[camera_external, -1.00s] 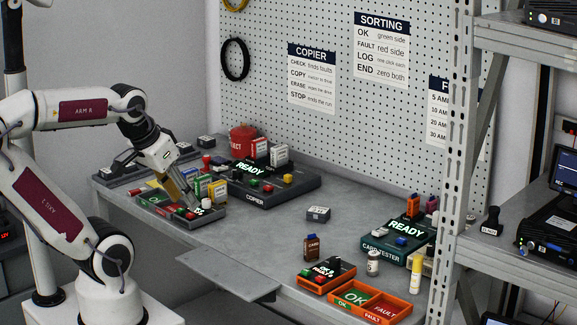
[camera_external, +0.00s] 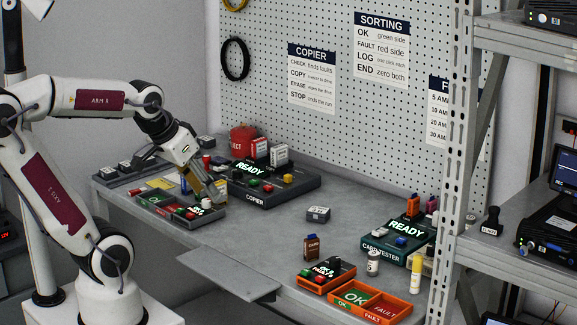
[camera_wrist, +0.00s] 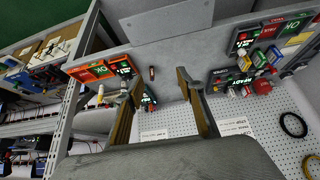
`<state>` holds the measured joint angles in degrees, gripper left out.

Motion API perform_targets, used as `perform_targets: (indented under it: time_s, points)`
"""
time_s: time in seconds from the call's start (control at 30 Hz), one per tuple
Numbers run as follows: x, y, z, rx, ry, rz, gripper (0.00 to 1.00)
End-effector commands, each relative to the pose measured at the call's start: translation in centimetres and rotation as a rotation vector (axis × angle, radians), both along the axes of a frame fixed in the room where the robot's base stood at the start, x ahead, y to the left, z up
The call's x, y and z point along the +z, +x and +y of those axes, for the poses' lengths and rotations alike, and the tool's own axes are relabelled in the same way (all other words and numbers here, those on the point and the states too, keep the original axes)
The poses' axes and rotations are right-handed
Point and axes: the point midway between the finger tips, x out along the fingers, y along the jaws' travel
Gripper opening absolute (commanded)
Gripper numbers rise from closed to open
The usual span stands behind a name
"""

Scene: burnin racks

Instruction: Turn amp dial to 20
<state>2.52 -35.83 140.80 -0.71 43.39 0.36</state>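No amp dial can be made out for certain in either view. A partly hidden wall sheet (camera_external: 440,110) lists 5, 10, 20 and 30 AM-; the shelf post cuts off its text. My gripper (camera_external: 214,192) is over the left part of the bench, in front of the copier (camera_external: 262,199) and at the right end of the sorting tray (camera_external: 158,212). In the wrist view its two brown fingers (camera_wrist: 162,84) stand wide apart with nothing held between them. Any contact between the fingertips and the tray or copier cannot be told.
A card tester (camera_external: 388,252), an orange OK/FAULT bin (camera_external: 408,304) and a small brown card (camera_external: 312,246) are at the bench's right. A metal shelf rack (camera_external: 462,130) with black devices (camera_external: 548,235) rises there. The bench middle (camera_external: 285,225) is mostly clear.

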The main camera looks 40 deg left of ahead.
Motion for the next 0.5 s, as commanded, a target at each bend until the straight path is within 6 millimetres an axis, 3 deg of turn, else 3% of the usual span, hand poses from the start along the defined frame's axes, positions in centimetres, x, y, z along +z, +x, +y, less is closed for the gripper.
perform_targets:
  time_s: [0.5]
  points:
    - [0.0, 11.8, -4.9, -0.096, -0.03, -0.136, 0.38]
